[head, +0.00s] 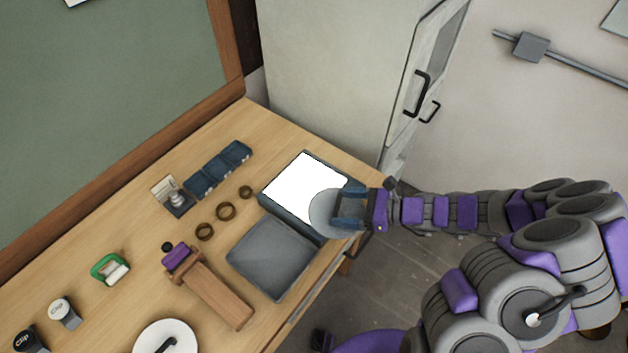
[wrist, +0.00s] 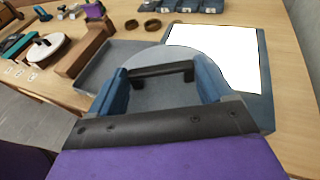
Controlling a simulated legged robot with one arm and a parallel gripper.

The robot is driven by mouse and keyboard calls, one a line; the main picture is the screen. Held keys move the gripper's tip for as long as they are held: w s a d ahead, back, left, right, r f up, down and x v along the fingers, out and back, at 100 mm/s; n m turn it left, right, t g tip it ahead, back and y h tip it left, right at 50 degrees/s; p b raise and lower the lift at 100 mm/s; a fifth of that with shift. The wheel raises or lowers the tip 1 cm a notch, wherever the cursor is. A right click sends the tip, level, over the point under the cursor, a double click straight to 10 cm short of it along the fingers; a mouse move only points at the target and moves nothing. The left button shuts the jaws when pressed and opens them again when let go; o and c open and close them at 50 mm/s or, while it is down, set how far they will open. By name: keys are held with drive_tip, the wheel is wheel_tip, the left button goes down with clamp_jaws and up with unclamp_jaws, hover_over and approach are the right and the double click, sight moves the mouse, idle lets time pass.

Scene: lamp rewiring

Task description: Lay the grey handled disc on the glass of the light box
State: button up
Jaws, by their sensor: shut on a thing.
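The grey handled disc (head: 323,212) is held in my gripper (head: 352,208) at the front right corner of the light box. In the wrist view the disc (wrist: 165,57) shows beyond the fingers, and its dark handle (wrist: 162,72) lies between the fingers of my gripper (wrist: 160,85). The light box (head: 269,204) has a bright white glass (head: 303,189); the glass also shows in the wrist view (wrist: 222,52). The disc overlaps the near edge of the glass in both views. I cannot tell whether it touches the box.
A grey tray (head: 272,258) sits beside the light box. Several brown rings (head: 226,211), blue boxes (head: 218,170) and a wooden block with a purple part (head: 213,291) lie to the left. A grey cabinet (head: 330,75) stands behind the bench.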

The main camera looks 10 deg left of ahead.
drive_tip(key=b, duration=0.2)
hover_over(314, 187)
drive_tip(key=s, duration=0.1)
drive_tip(key=shift+s+f, duration=0.15)
drive_tip(key=shift+f, duration=0.7)
drive_tip(key=shift+w+r, duration=0.1)
drive_tip(key=shift+w, duration=0.25)
drive_tip(key=shift+w+d+r, duration=0.1)
drive_tip(key=shift+w+d, duration=0.2)
drive_tip(key=shift+f, duration=0.4)
drive_tip(key=f, duration=0.1)
drive_tip(key=a+f+b, duration=0.1)
drive_tip(key=f, duration=0.1)
drive_tip(key=shift+s+a, duration=0.1)
drive_tip(key=shift+a, duration=0.2)
drive_tip(key=o, duration=0.9)
drive_tip(key=shift+d, duration=0.15)
drive_tip(key=shift+c, duration=0.2)
drive_tip(key=shift+o, duration=1)
drive_tip(key=shift+d+r, duration=0.1)
drive_tip(key=shift+d, duration=0.4)
